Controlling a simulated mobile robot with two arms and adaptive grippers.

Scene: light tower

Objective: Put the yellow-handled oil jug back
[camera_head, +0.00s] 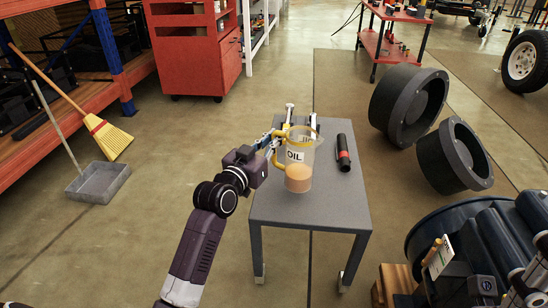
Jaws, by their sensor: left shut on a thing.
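The oil jug (298,177) is a clear cup marked OIL with a yellow handle and some amber liquid in the bottom. It is over the left-middle part of the small grey table (309,208); I cannot tell whether its base touches the top. My left gripper (270,145) reaches in from the left and is shut on the jug at its yellow handle. The fingertips are partly hidden by the handle and jug. My right gripper is not in view.
A black and red flashlight-like tool (343,153) lies on the table's right side. Large black wheels (408,104) stand to the right. A broom (106,135) and grey dustpan (98,183) are at left. The table's front is clear.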

